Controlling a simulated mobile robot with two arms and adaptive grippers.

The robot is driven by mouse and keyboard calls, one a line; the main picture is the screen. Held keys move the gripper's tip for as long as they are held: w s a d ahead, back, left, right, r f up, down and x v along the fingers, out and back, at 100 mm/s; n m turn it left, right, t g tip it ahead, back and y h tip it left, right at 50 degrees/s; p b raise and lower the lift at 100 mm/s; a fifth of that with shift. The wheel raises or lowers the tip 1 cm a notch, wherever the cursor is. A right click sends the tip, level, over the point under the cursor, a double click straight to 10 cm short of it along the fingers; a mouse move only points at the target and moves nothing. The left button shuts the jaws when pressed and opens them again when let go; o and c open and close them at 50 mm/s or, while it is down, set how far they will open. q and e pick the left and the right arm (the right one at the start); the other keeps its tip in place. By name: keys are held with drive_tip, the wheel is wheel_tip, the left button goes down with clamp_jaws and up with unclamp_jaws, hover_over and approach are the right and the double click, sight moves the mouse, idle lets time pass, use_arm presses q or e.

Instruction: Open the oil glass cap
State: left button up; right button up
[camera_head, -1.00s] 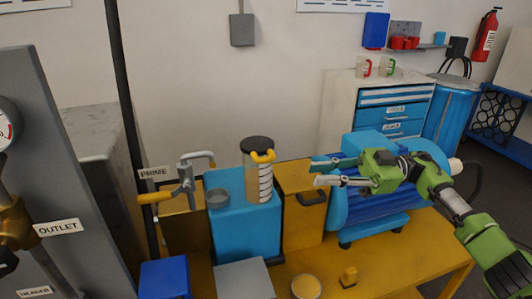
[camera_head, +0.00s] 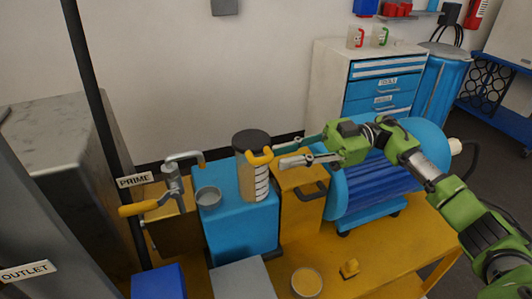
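The oil glass (camera_head: 253,182) is a clear cylinder with dark graduation marks and amber content, upright on a blue box. Its dark round cap (camera_head: 252,139) sits on top. A yellow handle (camera_head: 261,157) is at the cap's right front edge. My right gripper (camera_head: 279,156) comes in from the right at about cap height, its two fingers apart and pointing left at the handle. Nothing shows between the fingers. The fingertips are very close to the handle; I cannot tell whether they touch it. My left gripper is not in view.
The blue box (camera_head: 240,225) also bears a small grey cup (camera_head: 208,197). A pump lever with a yellow grip (camera_head: 139,208) stands to its left. A yellow box (camera_head: 300,215) and a blue motor (camera_head: 375,190) stand to its right, below my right arm.

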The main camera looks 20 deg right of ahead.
sight(267, 157)
drive_tip(key=a+p, duration=0.1)
drive_tip(key=a, duration=0.3)
drive_tip(key=shift+s+a, duration=0.1)
drive_tip(key=shift+a, duration=0.3)
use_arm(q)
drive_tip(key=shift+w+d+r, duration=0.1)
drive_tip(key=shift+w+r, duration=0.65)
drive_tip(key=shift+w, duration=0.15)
use_arm(e)
clamp_jaws()
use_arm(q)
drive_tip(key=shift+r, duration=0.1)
